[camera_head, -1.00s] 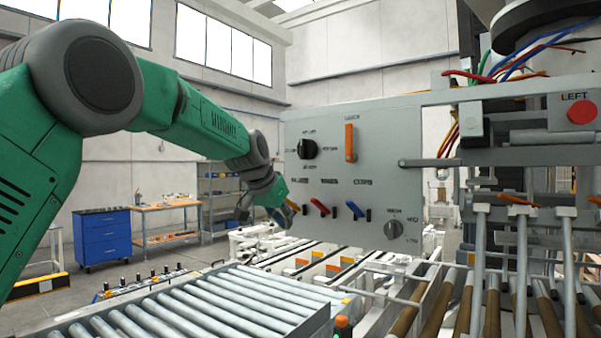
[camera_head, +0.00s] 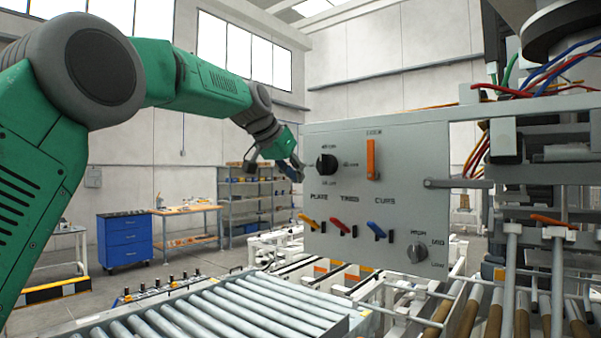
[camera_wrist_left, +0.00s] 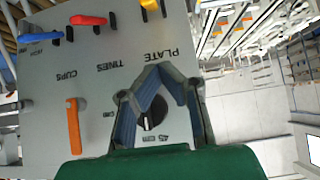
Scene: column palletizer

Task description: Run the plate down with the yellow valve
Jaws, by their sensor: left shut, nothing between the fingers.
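The grey control panel (camera_head: 350,250) faces me at the centre. The yellow valve lever (camera_head: 309,221) sits under the label PLATE at the panel's left; in the left wrist view the yellow valve (camera_wrist_left: 149,4) is at the top edge, partly cut off. My left gripper (camera_head: 296,172) is up beside the panel's left edge, near the black knob (camera_head: 326,165) and above the yellow valve, apart from it. In the left wrist view the fingers of my left gripper (camera_wrist_left: 160,72) are together in front of the black knob, with nothing held. The plate itself cannot be made out.
A red lever (camera_head: 340,226) and a blue lever (camera_head: 376,230) sit right of the yellow one. A roller conveyor (camera_head: 230,312) runs below; pipes crowd the right.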

